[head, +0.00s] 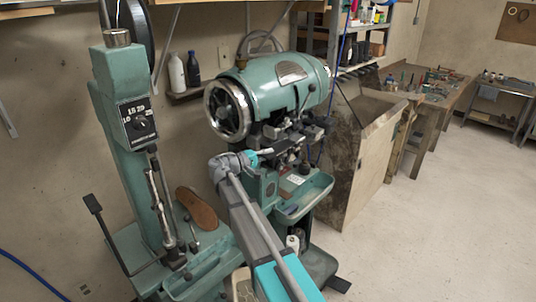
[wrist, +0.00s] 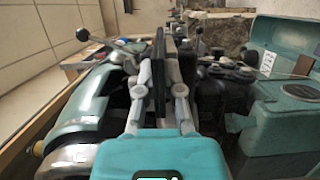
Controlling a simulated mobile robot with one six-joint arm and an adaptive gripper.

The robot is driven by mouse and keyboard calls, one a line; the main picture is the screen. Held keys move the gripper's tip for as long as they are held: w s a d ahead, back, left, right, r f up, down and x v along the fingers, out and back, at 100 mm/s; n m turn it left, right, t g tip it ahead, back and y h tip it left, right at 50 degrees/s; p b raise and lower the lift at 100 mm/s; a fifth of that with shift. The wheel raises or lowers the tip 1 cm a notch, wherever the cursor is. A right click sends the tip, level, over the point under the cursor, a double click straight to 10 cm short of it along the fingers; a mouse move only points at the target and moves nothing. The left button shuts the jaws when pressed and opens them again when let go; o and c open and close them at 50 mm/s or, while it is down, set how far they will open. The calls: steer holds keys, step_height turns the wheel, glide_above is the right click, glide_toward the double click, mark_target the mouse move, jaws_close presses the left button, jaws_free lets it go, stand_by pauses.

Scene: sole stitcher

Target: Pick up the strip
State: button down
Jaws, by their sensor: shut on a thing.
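My gripper (wrist: 163,62) is shut on a thin dark strip (wrist: 160,70), which stands up between its fingers in the wrist view. The strip is too small to make out in the head view.
A green column with a dial (head: 138,122) stands at the left. A brown shoe sole (head: 197,207) leans low beside it. A green tray (head: 303,198) juts out below the machine head. Two bottles (head: 185,70) stand on a wall shelf. Open floor (head: 430,220) lies at the right.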

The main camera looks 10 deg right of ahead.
steer(key=shift+r+p, duration=1.4)
steer(key=shift+r, duration=0.1)
steer(key=s+r+p, duration=0.9)
steer(key=s+r, duration=0.1)
steer(key=s, duration=0.4)
steer(key=shift+p, duration=0.4)
steer(key=shift+f, duration=0.15)
steer(key=w+a+f+b, duration=0.2)
steer(key=w+f+b, duration=0.6)
steer(key=f+b, duration=0.1)
steer(key=shift+w, duration=0.25)
steer(key=shift+w+d+f+b, duration=0.1)
steer(key=shift+w+f+b, duration=0.3)
steer(key=shift+w, duration=0.3)
steer(key=shift+w+d+f+b, duration=0.1)
steer(key=shift+w+f+b, duration=0.2)
steer(key=shift+w, duration=0.45)
steer(key=shift+w+d+f+b, duration=0.1)
steer(key=shift+w+f+b, duration=0.3)
steer(key=shift+w, duration=0.3)
steer(key=shift+w+d+f+b, duration=0.3)
steer(key=shift+w+d+b, duration=0.1)
steer(key=shift+d, duration=0.1)
steer(key=shift+w+d+f+b, duration=0.25)
steer(key=shift+w+d+b, duration=0.15)
steer(key=shift+d, duration=0.05)
